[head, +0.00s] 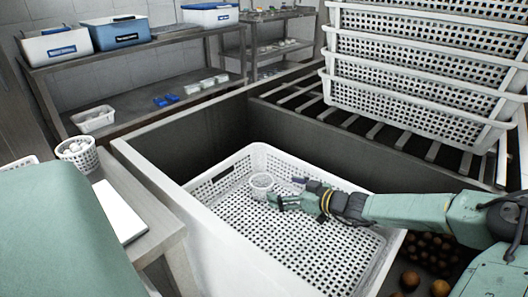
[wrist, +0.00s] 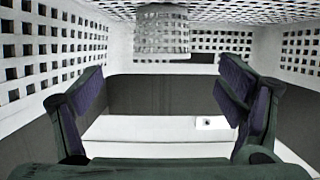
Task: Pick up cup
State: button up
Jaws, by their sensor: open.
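A small white perforated cup (head: 261,185) stands inside the large white perforated basket (head: 222,172), towards its far left part. The cup also shows at the top middle of the wrist view (wrist: 162,32), where the picture looks upside down. My gripper (head: 282,192) is inside the basket, just to the right of the cup. Its two dark fingers are spread wide in the wrist view (wrist: 162,82), with nothing between them. The cup lies beyond the fingertips, roughly centred between them, and looks apart from them.
The basket's walls surround my gripper, and its floor looks otherwise bare. Tall stacked white baskets (head: 425,60) stand at the back right. Round brown items (head: 432,250) lie right of the basket. A small basket of white items (head: 78,152) stands on the left side table (head: 150,245).

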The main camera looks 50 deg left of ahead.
aim_at(271, 186)
jog(key=x, duration=0.4)
jog(key=shift+s, duration=0.15)
jog(key=x, duration=0.1)
jog(key=p+x, duration=0.1)
jog(key=x, duration=0.1)
jog(key=p+x, duration=0.1)
jog(key=shift+a+r, duration=0.25)
jog(key=shift+a, duration=0.15)
jog(key=shift+a+f, duration=0.2)
jog(key=shift+a, duration=0.2)
jog(key=shift+c, duration=0.6)
jog(key=c, duration=0.9)
